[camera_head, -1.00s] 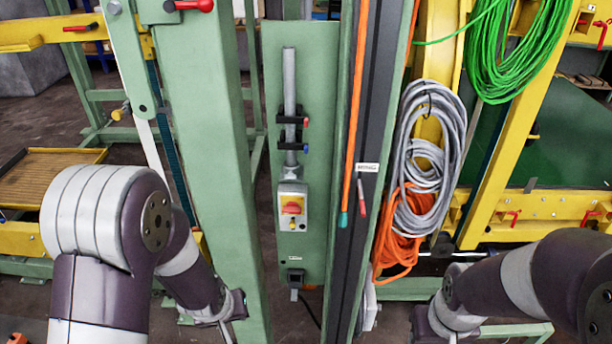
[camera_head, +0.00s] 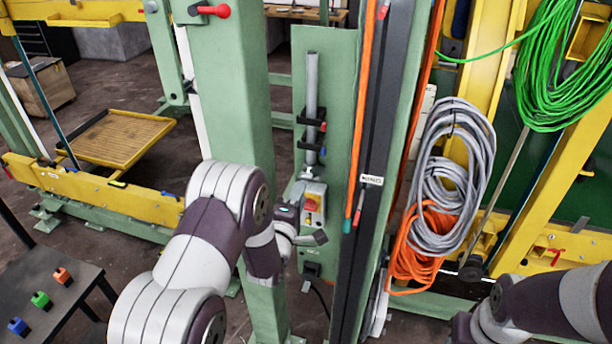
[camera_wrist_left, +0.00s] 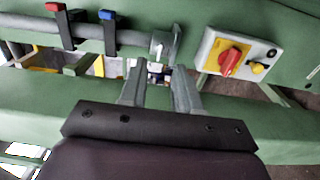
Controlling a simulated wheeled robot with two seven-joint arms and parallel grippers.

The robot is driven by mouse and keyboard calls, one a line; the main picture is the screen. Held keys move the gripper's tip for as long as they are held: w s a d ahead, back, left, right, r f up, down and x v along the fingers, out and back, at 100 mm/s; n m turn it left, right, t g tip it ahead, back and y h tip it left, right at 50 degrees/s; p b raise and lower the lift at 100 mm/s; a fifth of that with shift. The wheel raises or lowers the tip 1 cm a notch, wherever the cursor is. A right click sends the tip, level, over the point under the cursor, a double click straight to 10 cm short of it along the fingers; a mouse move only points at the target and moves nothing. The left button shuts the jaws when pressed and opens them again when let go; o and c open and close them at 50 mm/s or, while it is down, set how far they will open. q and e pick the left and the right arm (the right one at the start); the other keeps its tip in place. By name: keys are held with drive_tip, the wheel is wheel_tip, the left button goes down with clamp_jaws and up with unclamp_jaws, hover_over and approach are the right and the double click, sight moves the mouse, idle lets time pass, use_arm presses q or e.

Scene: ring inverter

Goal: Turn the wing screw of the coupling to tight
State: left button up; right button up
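A grey pipe (camera_head: 311,85) runs down a green panel, held by two black clamps, one with a red tip and one with a blue tip. In the left wrist view the pipe (camera_wrist_left: 128,38) ends in a grey coupling (camera_wrist_left: 162,44). A small pale piece on it looks like the wing screw, but its setting is too small to read. My left gripper (camera_wrist_left: 158,84) is open and empty, its two fingers pointing at the coupling end and apart from it. My right gripper is out of view.
A switch box (camera_head: 313,203) with a red knob on yellow sits just below the pipe, close to my left gripper. A green post (camera_head: 232,110) stands left of the panel. Grey cable coils (camera_head: 450,180) hang at right. A dark table (camera_head: 85,290) holds coloured blocks.

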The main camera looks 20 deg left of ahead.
sight(305, 177)
use_arm(q)
drive_tip(key=w+p, duration=0.1)
drive_tip(key=w, duration=0.4)
drive_tip(key=shift+r, duration=0.1)
drive_tip(key=shift+w+a+p, duration=0.25)
drive_tip(key=shift+w+p, duration=0.05)
drive_tip(key=shift+w, duration=0.05)
drive_tip(key=shift+w+d, duration=0.1)
drive_tip(key=shift+d, duration=0.25)
drive_tip(key=shift+c, duration=0.3)
clamp_jaws()
drive_tip(key=shift+a, duration=0.1)
